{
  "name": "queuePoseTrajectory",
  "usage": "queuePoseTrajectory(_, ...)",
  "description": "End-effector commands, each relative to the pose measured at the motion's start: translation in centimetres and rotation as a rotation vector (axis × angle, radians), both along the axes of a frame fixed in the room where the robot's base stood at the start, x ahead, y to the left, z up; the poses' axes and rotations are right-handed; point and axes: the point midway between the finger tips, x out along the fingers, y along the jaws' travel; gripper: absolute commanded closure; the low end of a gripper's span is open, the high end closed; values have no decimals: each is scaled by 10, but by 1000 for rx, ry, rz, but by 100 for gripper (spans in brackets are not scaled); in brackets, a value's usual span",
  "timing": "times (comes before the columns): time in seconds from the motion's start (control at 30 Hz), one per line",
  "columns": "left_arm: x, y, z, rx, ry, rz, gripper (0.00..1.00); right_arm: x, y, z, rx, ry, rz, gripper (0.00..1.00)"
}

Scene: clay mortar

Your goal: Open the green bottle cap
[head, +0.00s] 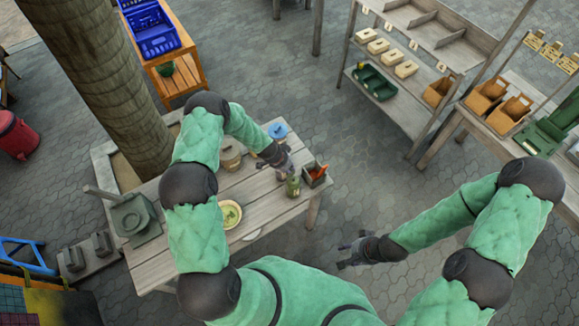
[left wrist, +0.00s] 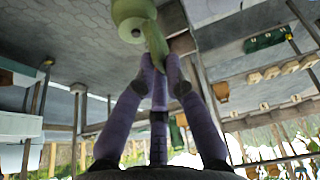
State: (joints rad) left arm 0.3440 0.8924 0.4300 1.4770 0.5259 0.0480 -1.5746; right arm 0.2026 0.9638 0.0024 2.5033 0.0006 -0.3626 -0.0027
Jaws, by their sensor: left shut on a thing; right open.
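The green bottle (head: 293,187) is near the right edge of the wooden table in the head view. My left gripper (head: 284,172) reaches its upper part and is shut on it. In the left wrist view my gripper's fingers (left wrist: 162,70) close around a green, neck-like part of the bottle (left wrist: 155,40). The fingers hide the cap, so I cannot tell how it sits. My right gripper (head: 346,255) is open and empty, off the table's right side, above the paving.
Shelves with boxes (head: 400,70) stand further back. The paving right of the table is clear.

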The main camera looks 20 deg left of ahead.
Motion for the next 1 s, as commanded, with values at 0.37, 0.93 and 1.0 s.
queuePoseTrajectory(0.37, -1, 0, -1, -4, 5, 0, 100, 0, 0, 1, 0, 0, 0, 57)
queuePoseTrajectory(0.93, -1, 2, 4, -3, 2, 1, 63, 0, 0, 1, 0, 0, 0, 57)
queuePoseTrajectory(1.0, -2, 3, 10, -2, 2, 0, 63, 0, 0, 1, 0, 0, 0, 57)
